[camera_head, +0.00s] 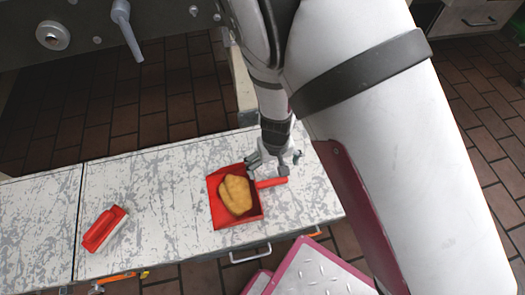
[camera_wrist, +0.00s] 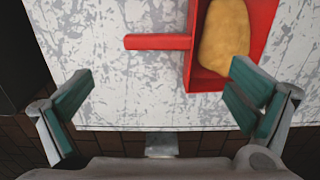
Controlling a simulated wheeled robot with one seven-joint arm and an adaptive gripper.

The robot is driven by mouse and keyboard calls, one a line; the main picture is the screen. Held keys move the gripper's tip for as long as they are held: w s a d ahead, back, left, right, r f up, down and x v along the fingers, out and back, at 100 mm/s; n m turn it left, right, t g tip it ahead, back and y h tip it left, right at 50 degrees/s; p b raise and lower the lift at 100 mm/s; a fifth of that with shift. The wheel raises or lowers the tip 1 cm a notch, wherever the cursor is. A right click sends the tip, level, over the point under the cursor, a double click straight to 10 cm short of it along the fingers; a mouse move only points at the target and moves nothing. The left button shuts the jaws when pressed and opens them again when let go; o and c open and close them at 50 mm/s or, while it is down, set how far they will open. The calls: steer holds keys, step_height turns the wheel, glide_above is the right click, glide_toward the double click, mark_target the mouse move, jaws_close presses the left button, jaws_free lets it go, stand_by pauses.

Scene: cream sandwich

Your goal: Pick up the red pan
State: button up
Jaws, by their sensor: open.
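The red pan (camera_head: 216,214) is a square, low-walled pan on the worn white counter, with a tan piece of food (camera_head: 236,195) lying in it. Its short red handle (camera_head: 271,183) points right in the head view. In the wrist view the pan (camera_wrist: 197,78) is at the upper right and its handle (camera_wrist: 157,42) points left. My gripper (camera_head: 274,160) is at the handle side of the pan in the head view. In the wrist view my gripper (camera_wrist: 158,95) is open and empty, its two green-padded fingers wide apart. The handle shows beyond the fingertips, not between them.
A drawer handle (camera_head: 250,255) juts from the counter's near side. A pink-edged metal plate (camera_head: 318,272) is below.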

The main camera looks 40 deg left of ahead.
mark_target(272, 182)
step_height(272, 182, down, 9)
steer(key=b, duration=0.3)
steer(key=shift+w+f+b, duration=0.2)
steer(key=shift+f+b, duration=1.4)
steer(key=shift+f, duration=1)
steer(key=c, duration=0.9)
